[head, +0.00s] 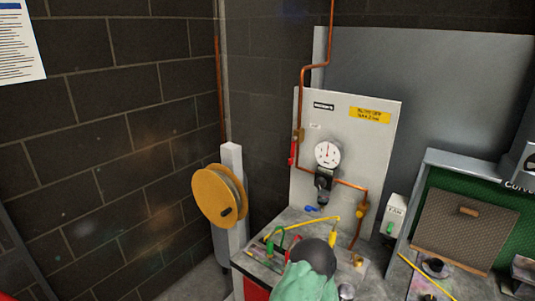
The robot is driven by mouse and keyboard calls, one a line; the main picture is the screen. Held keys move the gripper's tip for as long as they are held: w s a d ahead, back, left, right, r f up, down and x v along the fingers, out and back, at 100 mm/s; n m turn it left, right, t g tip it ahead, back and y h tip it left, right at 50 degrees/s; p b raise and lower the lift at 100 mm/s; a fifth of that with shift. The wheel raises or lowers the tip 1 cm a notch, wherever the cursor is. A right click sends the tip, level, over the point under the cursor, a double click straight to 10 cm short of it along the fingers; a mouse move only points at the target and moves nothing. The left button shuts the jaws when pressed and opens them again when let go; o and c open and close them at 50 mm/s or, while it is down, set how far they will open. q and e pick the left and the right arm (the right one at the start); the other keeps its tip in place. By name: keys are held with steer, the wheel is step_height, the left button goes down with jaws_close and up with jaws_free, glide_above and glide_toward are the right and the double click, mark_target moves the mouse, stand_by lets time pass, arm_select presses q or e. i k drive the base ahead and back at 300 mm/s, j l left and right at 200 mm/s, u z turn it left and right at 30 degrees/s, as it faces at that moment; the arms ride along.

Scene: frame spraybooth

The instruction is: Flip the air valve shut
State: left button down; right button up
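A valve with a red lever (292,153) sits on the copper pipe (301,110) at the left edge of a pale panel (345,115). The lever hangs down, roughly in line with the vertical pipe. A brass fitting (299,135) shows at its top. A round white gauge (328,154) and a dark regulator (323,180) are to its right. Another brass fitting (362,209) is lower right on the pipe. Neither of my grippers is in view.
A yellow reel (219,196) on a post stands left of the bench. A white FAN box (394,213) is right.

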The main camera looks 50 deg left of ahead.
mark_target(290, 159)
steer(key=k+j, duration=0.1)
steer(key=j, duration=1.5)
steer(key=k, duration=0.05)
